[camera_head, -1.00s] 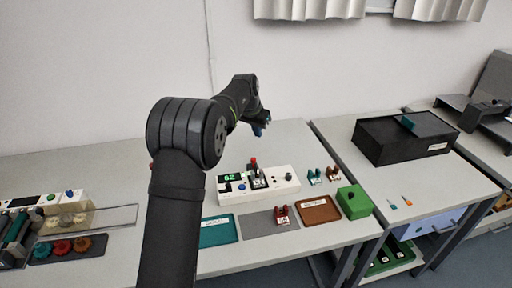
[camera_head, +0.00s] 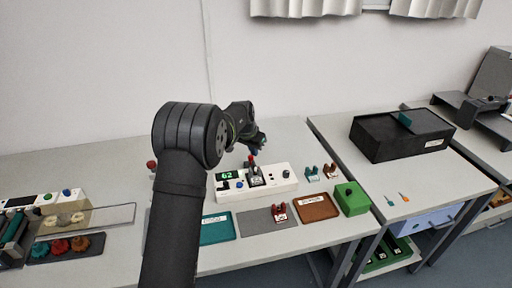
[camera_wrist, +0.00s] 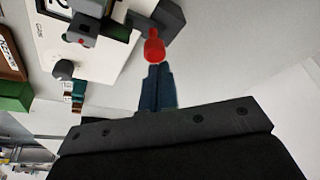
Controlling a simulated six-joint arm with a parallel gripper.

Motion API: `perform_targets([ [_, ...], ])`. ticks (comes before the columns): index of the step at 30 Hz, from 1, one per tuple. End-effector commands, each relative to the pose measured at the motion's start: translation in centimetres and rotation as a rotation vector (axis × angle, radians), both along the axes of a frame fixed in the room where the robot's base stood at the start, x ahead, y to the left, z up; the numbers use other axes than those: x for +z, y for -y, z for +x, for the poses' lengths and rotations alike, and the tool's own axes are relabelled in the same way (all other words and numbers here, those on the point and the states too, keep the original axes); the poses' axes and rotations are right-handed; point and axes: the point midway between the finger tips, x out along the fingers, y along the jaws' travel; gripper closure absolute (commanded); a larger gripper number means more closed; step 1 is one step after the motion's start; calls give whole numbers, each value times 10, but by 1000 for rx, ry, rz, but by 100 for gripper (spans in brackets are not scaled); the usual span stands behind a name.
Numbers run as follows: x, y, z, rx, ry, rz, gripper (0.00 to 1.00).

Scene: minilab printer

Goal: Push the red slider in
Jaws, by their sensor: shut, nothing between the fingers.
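The red slider (camera_head: 252,160) shows as a red knob standing at the back of the white device (camera_head: 285,184) on the table. In the wrist view the red knob (camera_wrist: 153,46) is at a dark grey block beside the white housing. My gripper (camera_head: 258,150) is low over the back of the device. In the wrist view my blue fingers (camera_wrist: 158,66) are shut and empty, with their tips right at the red knob. I cannot tell whether they touch it. The lower part of the slider is partly hidden in the head view.
A teal tray (camera_head: 218,229), a grey mat (camera_head: 256,221) with a red part and a brown tray (camera_head: 316,207) lie in front of the device. A green box (camera_head: 351,198) stands to the right. Small teal and brown parts stand behind the brown tray.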

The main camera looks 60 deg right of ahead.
Motion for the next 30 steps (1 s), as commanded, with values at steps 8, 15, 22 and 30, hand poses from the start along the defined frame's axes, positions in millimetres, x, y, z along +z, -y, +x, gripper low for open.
perform_targets([
  [8,0,-1,0,0,0,0,100],
  [15,1,-7,-6,-1,-1,1,100],
  [22,0,-10,-9,-1,0,0,100],
  [30,1,-6,-9,-1,0,0,100],
])
